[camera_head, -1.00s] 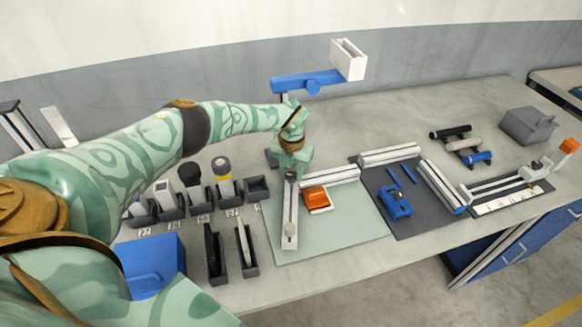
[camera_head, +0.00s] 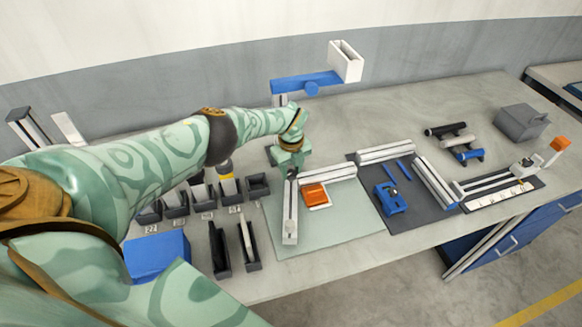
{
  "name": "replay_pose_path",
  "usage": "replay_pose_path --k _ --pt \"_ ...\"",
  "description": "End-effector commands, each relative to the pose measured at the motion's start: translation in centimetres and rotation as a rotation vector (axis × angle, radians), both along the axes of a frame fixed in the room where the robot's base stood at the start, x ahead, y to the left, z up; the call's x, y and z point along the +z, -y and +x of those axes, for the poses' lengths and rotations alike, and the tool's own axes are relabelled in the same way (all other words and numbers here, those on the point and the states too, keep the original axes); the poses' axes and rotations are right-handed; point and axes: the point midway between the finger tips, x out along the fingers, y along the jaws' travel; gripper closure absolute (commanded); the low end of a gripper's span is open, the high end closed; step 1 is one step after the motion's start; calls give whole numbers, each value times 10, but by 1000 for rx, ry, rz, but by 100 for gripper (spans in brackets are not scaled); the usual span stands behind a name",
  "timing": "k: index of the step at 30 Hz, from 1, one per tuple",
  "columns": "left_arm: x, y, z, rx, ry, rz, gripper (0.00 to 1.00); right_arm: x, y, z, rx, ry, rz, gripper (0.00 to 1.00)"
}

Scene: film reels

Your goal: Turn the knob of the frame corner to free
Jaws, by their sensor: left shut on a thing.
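The frame corner (camera_head: 294,184) is where two pale aluminium profiles meet at an angle on a light green mat (camera_head: 345,225). One profile (camera_head: 289,222) runs toward the front and the other (camera_head: 333,175) runs to the right. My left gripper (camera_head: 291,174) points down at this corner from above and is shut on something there. The knob is hidden under the gripper, so I cannot see how it is turned. An orange part (camera_head: 316,196) lies just right of the corner, inside the angle. My right gripper is not in view.
Dark bins (camera_head: 222,250) and a blue box (camera_head: 158,257) stand left of the mat. A blue device (camera_head: 390,198) lies on a dark mat to the right. A blue arm with a white box (camera_head: 346,61) rises behind.

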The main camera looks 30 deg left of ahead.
Motion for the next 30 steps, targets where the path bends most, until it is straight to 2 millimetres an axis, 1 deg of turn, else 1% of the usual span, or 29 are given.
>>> replay_pose_path --k 1,15,30 --pt "3 -1 1 44 4 2 88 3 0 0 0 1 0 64" --pt "2 -1 2 486 6 2 88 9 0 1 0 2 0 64" --pt "2 -1 2 672 6 1 88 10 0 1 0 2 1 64"
